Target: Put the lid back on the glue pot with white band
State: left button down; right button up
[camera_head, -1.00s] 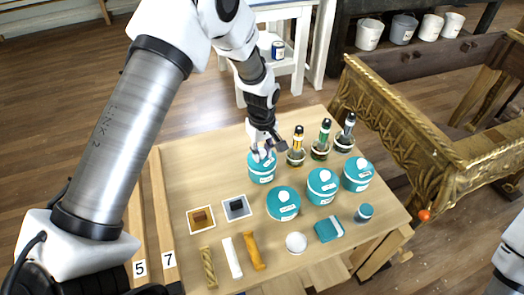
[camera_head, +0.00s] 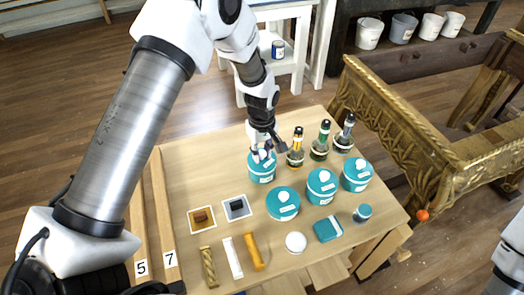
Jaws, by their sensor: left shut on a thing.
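My left gripper (camera_head: 262,154) is at the top of the leftmost teal pot (camera_head: 261,174), near the middle of the table's back half. It is shut on the pot's teal lid, around the white knob. The fingers and wrist partly cover the lid, so I cannot tell whether it is seated or just above the rim. The pot stands upright, and a thin pale band shows around it. Three similar teal pots stand to its right: a front one (camera_head: 283,210), a middle one (camera_head: 322,190) and a right one (camera_head: 357,178), each with a white knob on top. My right gripper is out of view.
Several dark-capped bottles, one of them green-topped (camera_head: 320,146), stand close behind the pots. A small teal jar (camera_head: 362,214), a teal box (camera_head: 328,230) and a white round piece (camera_head: 296,242) lie in front. The gilt console (camera_head: 405,140) borders the table's right side.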

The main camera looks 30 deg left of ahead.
pick_arm(q)
jog(key=shift+f+p, duration=0.15)
jog(key=shift+p, duration=0.4)
dwell(1.0)
jog(key=shift+c, duration=1.9)
grip_release()
notch_tip(320, 180, up, 7)
jog(key=p, duration=0.6)
grip_shut()
